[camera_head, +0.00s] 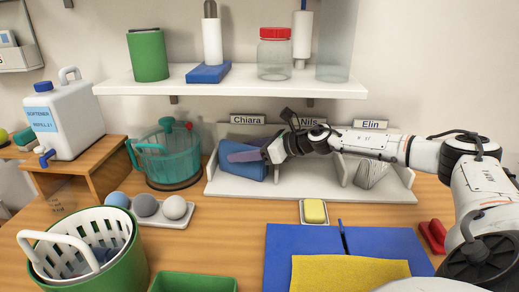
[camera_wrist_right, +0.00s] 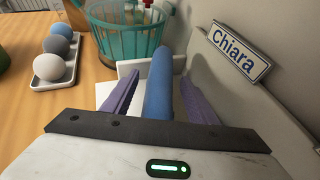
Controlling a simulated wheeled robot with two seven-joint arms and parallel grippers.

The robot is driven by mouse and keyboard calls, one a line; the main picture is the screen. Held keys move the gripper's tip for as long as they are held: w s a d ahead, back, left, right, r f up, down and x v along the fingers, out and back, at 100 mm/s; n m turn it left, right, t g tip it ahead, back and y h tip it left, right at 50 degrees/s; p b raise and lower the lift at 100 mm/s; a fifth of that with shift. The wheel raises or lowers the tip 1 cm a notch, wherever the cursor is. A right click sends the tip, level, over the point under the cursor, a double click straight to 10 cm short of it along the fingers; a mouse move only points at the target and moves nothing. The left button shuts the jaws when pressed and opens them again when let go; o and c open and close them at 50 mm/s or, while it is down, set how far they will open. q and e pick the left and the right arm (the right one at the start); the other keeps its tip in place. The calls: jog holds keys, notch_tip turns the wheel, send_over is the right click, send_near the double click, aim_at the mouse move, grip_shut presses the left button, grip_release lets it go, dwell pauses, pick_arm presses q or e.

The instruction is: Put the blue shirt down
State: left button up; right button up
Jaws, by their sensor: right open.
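The blue shirt (camera_head: 240,170) is a folded bundle in the white divided rack, in the compartment under the "Chiara" label (camera_head: 247,119). My right gripper (camera_head: 236,156) reaches into that compartment from the right. In the right wrist view, the blue shirt (camera_wrist_right: 158,88) stands between the two purple fingers of my right gripper (camera_wrist_right: 159,78). The fingers are open, with a gap on each side of the shirt. How the shirt's underside rests is partly hidden. My left gripper is not in view.
The rack (camera_head: 310,187) has further compartments labelled "Nils" and "Elin" to the right. A teal basket (camera_head: 168,160) stands just left of it. A tray with balls (camera_head: 158,220) and a yellow sponge in a dish (camera_head: 314,211) lie in front. A shelf (camera_head: 200,84) hangs above.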

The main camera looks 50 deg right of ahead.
jog(key=s+b, duration=0.1)
jog(key=s+d+b, duration=0.1)
jog(key=s+b, duration=0.1)
jog(key=shift+s+d+r, duration=0.2)
jog(key=shift+s+r, duration=0.1)
jog(key=shift+s, duration=0.1)
jog(key=b+v, duration=0.2)
jog(key=v, duration=0.1)
jog(key=b+v, duration=0.2)
jog(key=v, duration=0.2)
jog(key=shift+a+r, duration=0.15)
jog(key=shift+r, duration=0.2)
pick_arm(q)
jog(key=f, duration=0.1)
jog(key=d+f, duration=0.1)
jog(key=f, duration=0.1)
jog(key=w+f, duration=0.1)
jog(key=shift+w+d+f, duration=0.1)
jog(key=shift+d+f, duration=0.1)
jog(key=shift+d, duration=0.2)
pick_arm(e)
jog(key=shift+s+r, duration=0.15)
jog(key=shift+s, duration=0.1)
